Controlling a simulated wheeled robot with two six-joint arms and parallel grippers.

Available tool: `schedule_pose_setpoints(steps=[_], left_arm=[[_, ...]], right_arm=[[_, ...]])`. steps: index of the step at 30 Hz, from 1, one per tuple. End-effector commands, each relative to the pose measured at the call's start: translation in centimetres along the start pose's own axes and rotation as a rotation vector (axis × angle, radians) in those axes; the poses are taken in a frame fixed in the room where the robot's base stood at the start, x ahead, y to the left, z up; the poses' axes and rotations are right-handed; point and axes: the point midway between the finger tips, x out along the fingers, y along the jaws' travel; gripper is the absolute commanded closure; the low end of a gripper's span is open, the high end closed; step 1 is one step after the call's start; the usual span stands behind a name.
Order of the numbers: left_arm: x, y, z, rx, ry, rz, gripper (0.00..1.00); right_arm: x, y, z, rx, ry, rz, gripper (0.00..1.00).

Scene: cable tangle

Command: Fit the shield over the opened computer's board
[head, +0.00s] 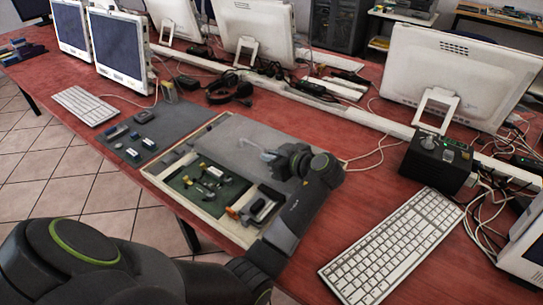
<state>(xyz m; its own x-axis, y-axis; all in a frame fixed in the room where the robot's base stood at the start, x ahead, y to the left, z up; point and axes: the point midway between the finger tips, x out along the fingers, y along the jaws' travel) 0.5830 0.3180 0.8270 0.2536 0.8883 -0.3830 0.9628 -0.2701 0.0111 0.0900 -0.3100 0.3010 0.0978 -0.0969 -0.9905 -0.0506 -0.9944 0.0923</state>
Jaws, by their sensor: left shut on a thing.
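The opened computer is a shallow beige case (178,200) on the red table, with a green board (208,186) bearing small parts in its near left part. A flat grey panel, which looks like the shield (238,133), lies at or just above the far part of the case. Whether it touches the case is unclear. My left gripper (270,155) reaches in from the right side of the case and is shut at a small pale piece on the grey panel. My wrist hides the panel's right side. My right gripper is not in view.
A dark mat (152,135) with small parts lies left of the case. A white keyboard (392,245) and a black box (437,162) with knobs stand to the right. Headphones (230,88), cables and monitors (455,75) line the back. Some table at the right of the case is bare.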

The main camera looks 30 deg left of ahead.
Motion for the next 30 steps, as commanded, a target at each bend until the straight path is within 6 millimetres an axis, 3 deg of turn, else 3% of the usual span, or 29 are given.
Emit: schedule_pose_setpoints(steps=[7,8,13,30], left_arm=[[0.00,0.02,-0.05,-0.001,0.002,0.001,1.00],[0.00,0.02,-0.05,-0.001,0.002,0.001,0.87],[0.00,0.01,-0.04,-0.001,0.001,0.000,0.65],[0.00,0.00,-0.01,0.000,0.000,0.000,0.64]], right_arm=[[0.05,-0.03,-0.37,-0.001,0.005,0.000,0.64],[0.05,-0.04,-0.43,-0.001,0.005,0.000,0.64],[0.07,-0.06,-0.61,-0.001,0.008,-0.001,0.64],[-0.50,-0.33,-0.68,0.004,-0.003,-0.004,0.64]])
